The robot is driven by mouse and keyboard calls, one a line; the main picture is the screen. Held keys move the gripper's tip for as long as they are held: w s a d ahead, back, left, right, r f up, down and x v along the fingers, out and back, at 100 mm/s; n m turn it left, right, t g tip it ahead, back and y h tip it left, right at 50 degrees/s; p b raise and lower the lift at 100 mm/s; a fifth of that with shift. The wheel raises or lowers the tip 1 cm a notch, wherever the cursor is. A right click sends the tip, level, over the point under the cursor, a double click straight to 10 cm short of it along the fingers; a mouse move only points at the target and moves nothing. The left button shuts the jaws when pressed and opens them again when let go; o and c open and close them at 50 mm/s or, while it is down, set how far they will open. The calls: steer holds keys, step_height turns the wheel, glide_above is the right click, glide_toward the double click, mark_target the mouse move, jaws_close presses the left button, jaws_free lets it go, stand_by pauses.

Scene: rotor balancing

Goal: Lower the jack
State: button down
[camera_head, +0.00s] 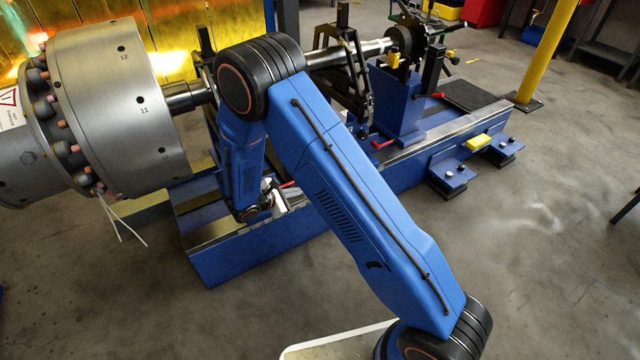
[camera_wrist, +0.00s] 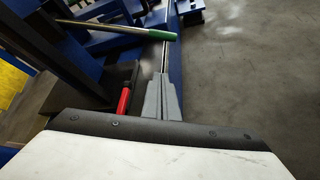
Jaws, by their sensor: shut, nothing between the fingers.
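My gripper (camera_wrist: 162,88) is shut and empty, its grey fingers together in the wrist view. A metal lever (camera_wrist: 100,26) with a green grip (camera_wrist: 148,33) crosses beyond the fingertips; it may be the jack's handle, but the jack's body is not clearly visible. A red handle (camera_wrist: 124,103) is just left of the fingers, apart from them as far as I can tell.
A large grey rotor (camera_head: 120,110) with coppery-tipped bolts is at left. Its shaft (camera_head: 345,53) runs through black supports. Other red handles (camera_head: 383,144) are on the bed. A yellow post (camera_head: 545,50) stands at right. The concrete floor right of the bed is largely open.

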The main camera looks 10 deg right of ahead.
steer(key=shift+d, duration=0.1)
steer(key=w+d+f, duration=0.1)
steer(key=w+d, duration=0.2)
steer(key=d, duration=0.5)
steer(key=shift+w+d, duration=0.2)
steer(key=shift+d, duration=0.15)
stand_by(0.4)
